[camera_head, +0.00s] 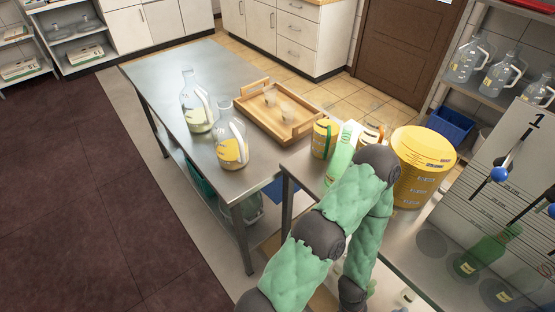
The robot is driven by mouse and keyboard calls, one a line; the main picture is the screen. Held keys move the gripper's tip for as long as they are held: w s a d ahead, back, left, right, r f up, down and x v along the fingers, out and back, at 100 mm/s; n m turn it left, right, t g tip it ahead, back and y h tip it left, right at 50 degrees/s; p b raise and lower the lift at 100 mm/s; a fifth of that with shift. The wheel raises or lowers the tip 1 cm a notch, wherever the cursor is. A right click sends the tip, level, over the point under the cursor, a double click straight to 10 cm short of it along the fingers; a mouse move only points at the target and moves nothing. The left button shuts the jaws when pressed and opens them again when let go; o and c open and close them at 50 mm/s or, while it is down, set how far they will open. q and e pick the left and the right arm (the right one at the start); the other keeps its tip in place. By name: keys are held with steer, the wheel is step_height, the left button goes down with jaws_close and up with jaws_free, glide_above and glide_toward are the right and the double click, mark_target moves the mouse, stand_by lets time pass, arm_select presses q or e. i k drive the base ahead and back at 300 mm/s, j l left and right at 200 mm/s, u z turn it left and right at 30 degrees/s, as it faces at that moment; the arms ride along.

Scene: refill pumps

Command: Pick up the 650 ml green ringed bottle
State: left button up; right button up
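I cannot make out a ring or a 650 ml mark on any bottle at this size. A clear bottle with pale liquid (199,118) and a clear bottle with yellow liquid (231,150) stand upright on the steel table (165,66). A green translucent bottle (488,250) is on the right-hand counter, near the numbered panel. A light green item with a pale label (342,152) is partly hidden behind my green arm, beside the yellow containers. My arm rises from the bottom and bends down over the counter; no gripper fingers show.
A wooden tray (249,125) with small cups lies on the steel table. A large yellow tub (424,160) and a smaller yellow container (325,139) stand close behind my arm. Clear jugs (468,59) line a shelf at right, above a blue bin (451,123). A panel with levers (515,155) borders the counter.

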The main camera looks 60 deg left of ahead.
mark_target(341, 154)
steer(key=u, duration=2.25)
